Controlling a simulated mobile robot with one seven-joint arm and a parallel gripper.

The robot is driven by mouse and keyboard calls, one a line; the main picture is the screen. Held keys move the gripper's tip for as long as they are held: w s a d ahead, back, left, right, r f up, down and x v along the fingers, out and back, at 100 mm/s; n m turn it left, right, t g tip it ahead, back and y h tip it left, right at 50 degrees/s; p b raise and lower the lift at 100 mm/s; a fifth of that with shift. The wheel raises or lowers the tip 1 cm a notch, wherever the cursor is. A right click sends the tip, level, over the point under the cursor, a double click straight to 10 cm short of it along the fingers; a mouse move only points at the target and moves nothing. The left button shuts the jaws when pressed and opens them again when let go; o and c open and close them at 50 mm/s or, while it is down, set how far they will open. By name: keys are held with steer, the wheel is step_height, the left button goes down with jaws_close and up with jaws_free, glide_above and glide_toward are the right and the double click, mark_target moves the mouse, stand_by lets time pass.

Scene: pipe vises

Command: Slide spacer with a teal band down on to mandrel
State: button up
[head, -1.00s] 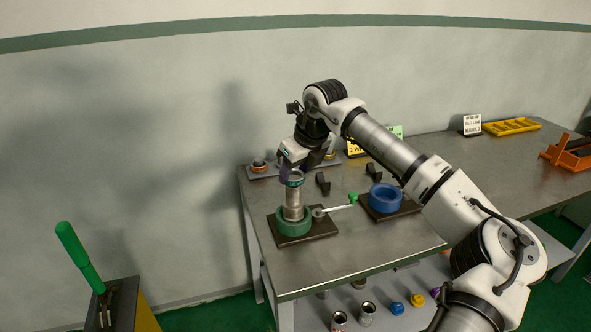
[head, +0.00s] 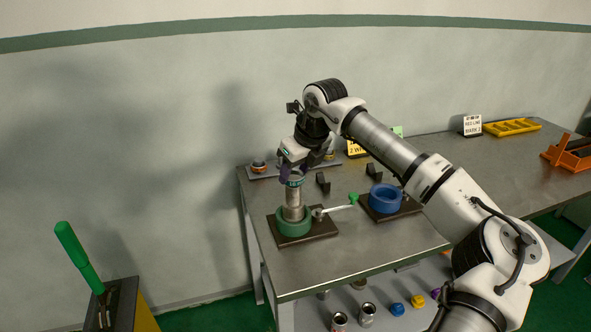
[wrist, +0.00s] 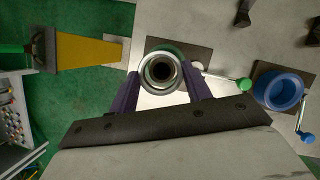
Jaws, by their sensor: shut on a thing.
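The spacer with a teal band (head: 295,183) is a short, pale metal ring between the purple fingers of my gripper (head: 293,172). It sits at the top of an upright grey metal cylinder, which I take to be the mandrel (head: 293,205). The cylinder stands in a green round vise (head: 292,227) on a dark plate. In the wrist view, my gripper (wrist: 161,80) is shut on the spacer (wrist: 149,64), seen end-on with a dark round opening. I cannot tell how far the spacer is around the cylinder.
A green-knobbed handle (head: 352,199) sticks out right of the green vise. A blue vise (head: 384,197) stands further right. Small black brackets (head: 322,182) and a rack (head: 262,172) are behind. A yellow tray (head: 511,127) lies far right. A green lever (head: 80,258) rises at left.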

mark_target(298, 188)
steer(key=shift+f, duration=0.15)
steer(key=shift+f+b, duration=0.35)
steer(key=shift+f+b, duration=2.2)
steer(key=shift+f, duration=0.75)
steer(key=o, duration=1)
steer(key=shift+r, duration=0.1)
steer(key=shift+o, duration=0.2)
steer(key=v, duration=1.3)
steer(key=shift+s+r+b, duration=0.15)
steer(key=shift+r+b, duration=0.2)
steer(key=shift+b, duration=0.05)
steer(key=shift+d, duration=0.1)
